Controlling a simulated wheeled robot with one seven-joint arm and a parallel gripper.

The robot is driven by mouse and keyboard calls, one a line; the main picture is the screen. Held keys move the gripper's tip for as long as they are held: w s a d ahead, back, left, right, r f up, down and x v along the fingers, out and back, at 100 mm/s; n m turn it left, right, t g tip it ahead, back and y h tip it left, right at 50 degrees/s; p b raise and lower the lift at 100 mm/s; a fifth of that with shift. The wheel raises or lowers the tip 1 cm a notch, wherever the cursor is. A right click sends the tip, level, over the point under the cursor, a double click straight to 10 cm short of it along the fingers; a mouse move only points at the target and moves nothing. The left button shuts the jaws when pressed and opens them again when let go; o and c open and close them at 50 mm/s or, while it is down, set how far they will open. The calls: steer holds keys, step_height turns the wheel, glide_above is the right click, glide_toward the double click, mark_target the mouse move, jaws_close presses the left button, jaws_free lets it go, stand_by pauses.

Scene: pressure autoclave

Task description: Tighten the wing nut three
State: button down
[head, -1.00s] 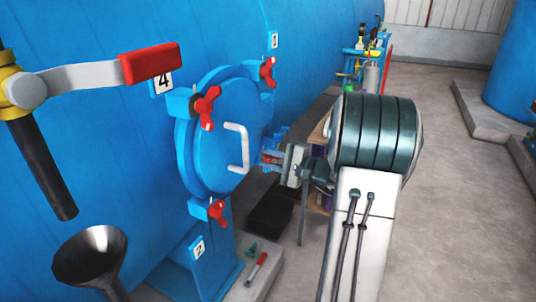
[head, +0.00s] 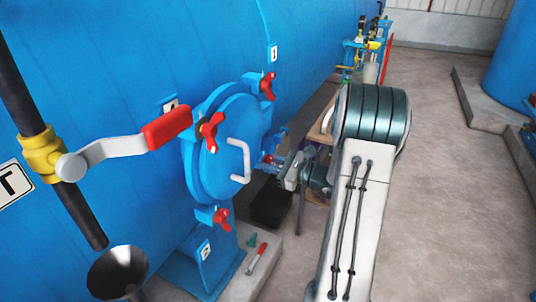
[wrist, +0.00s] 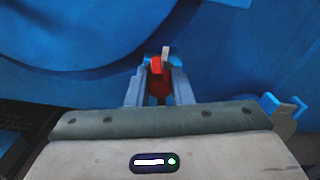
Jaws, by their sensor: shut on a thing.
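A round blue hatch door (head: 220,165) with a white handle (head: 240,160) is on the side of the blue tank. A red wing nut (wrist: 157,66) is at the hatch's right edge. My gripper (head: 274,161) reaches it from the right, and my arm comes from the lower right. In the wrist view my gripper's fingers (wrist: 160,88) are closed on the red wing nut, beside a grey bolt end (wrist: 166,53). The number plate of this wing nut is not visible. Three other red wing nuts sit at the upper left (head: 211,131), top right (head: 267,86) and bottom (head: 221,217).
A valve lever with a red grip (head: 167,126) and a metal funnel (head: 118,270) stand at the left. A dark bin (head: 270,203) is below the gripper. A red-handled tool (head: 257,258) lies on the concrete ledge. The floor at right is clear.

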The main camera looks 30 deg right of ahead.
steer(key=shift+d+r+m+p, duration=0.1)
steer(key=shift+r+m+p, duration=0.05)
steer(key=shift+m+p, duration=1.05)
steer(key=shift+m, duration=0.3)
steer(key=c, duration=1.3)
jaws_free()
steer(key=b+v, duration=0.1)
steer(key=v, duration=1.2)
steer(key=shift+s+d, duration=0.2)
steer(key=shift+d, duration=0.05)
